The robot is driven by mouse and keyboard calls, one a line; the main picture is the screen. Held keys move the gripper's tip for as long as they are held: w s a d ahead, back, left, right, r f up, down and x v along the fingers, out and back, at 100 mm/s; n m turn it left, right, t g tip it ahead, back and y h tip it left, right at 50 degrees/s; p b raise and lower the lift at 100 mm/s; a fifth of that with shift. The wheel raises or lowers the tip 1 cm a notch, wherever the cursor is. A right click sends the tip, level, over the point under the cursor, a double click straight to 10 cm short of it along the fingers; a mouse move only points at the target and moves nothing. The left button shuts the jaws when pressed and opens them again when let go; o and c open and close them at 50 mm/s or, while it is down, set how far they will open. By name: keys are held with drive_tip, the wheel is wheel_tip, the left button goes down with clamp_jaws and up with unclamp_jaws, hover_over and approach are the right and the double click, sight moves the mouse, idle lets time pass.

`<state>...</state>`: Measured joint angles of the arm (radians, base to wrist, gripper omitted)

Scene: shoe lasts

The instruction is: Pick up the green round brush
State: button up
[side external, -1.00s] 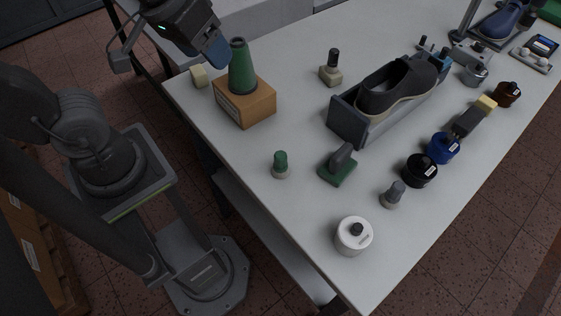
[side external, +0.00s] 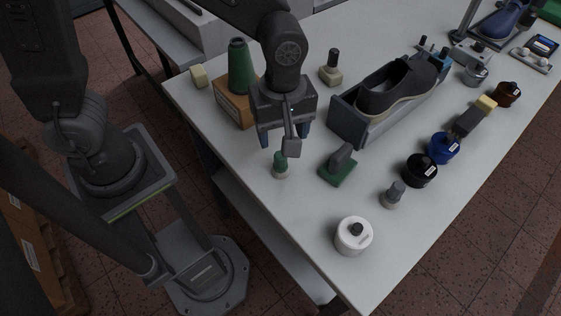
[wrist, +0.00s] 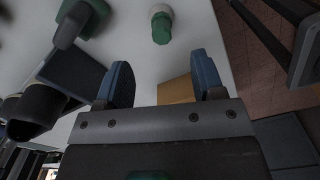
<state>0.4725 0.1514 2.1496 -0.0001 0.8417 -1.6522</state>
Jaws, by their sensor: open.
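The green round brush (side external: 280,167) stands upright on the white table near its left edge, with a green handle on top and a pale round base. In the wrist view the brush (wrist: 161,28) is at the top centre, beyond the fingertips and between their lines. My gripper (side external: 284,133) is above the table, a little behind the brush in the side view, pointing down. Its two blue fingers are apart with nothing between them, as the wrist view of my gripper (wrist: 164,77) also shows. It is not touching the brush.
A green block brush (side external: 338,166) lies to the right. A cardboard box (side external: 231,108) bearing a green cone (side external: 242,68) is close behind my gripper. A dark shoe (side external: 396,86) sits in a grey holder. A white jar (side external: 353,236) is near the front corner.

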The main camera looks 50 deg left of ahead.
sight(280, 158)
drive_tip(key=f, duration=0.9)
drive_tip(key=shift+a, duration=0.25)
drive_tip(key=c, duration=1)
